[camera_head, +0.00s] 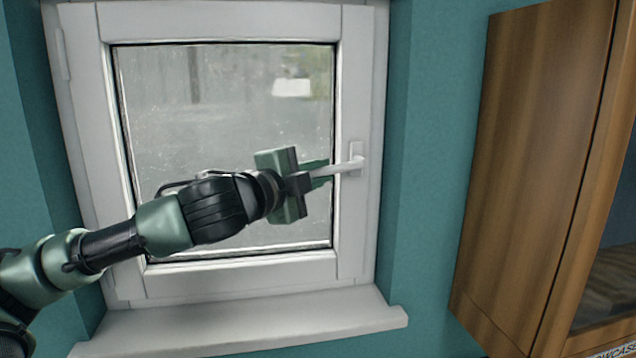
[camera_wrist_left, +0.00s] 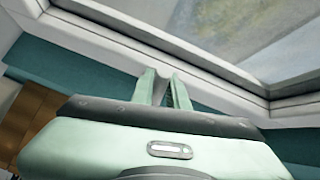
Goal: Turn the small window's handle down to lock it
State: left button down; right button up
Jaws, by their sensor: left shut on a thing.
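The small window (camera_head: 90,150) has a white frame and sits in a teal wall; its sash looks closed. Its white handle (camera_head: 350,164) is on the right side of the frame and points left, roughly level, from its base plate. My left gripper (camera_head: 318,174) reaches in from the left across the glass and is shut on the handle's free end. In the left wrist view the green fingers of my left gripper (camera_wrist_left: 172,92) stand close together with the pale handle (camera_wrist_left: 158,88) between them. My right gripper is in neither view.
A white sill (camera_head: 250,325) juts out below the window. A wooden cabinet (camera_head: 530,160) stands at the right, with a strip of bare teal wall (camera_head: 430,150) between it and the window. The space before the lower frame is clear.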

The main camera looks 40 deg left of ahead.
pick_arm(q)
jog(key=shift+w+d+f+n+t+y+b, duration=0.2)
jog(key=shift+f+n+t+b, duration=0.55)
jog(key=shift+b, duration=0.5)
jog(key=shift+w+d+f+n+t+y+b, duration=0.2)
jog(key=shift+f+n+t+b, duration=0.3)
jog(key=shift+n+b, duration=0.55)
jog(key=shift+w+d+f+n+t+y+b, duration=0.1)
jog(key=shift+w+f+n+t+y+b, duration=0.15)
jog(key=shift+f+n+t+b, duration=0.8)
jog(key=shift+r+m+g+b, duration=0.4)
jog(key=shift+m, duration=0.05)
jog(key=c, duration=1.4)
grip_release()
